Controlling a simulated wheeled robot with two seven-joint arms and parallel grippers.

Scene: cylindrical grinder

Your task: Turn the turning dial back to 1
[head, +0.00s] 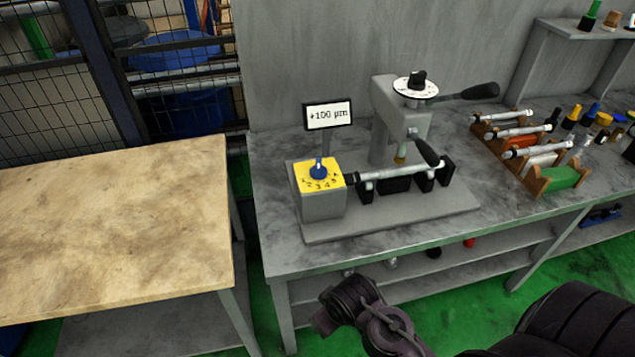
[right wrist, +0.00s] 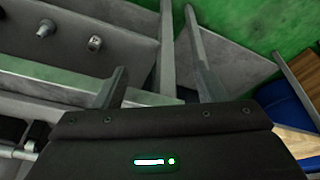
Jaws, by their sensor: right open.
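A blue dial knob (head: 319,168) sits on a yellow numbered face (head: 311,180) on top of a grey box (head: 323,207), at the left end of the machine. The knob looks aligned away from the camera; which number it marks is too small to tell. A white numbered disc (head: 414,90) with a black knob (head: 417,79) tops the machine's column. My right gripper (right wrist: 160,88) is open and empty in the right wrist view, its two fingers apart. In the head view its arm shows low in front of the bench, apart from the dial. My left gripper is not in view.
A display (head: 327,115) behind the dial reads +100 µm. A black lever (head: 427,152) and a shaft (head: 390,172) lie right of the dial. Racks of rods (head: 552,180) stand farther right. A wooden-topped table (head: 120,220) is at left. The bench's front left corner is clear.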

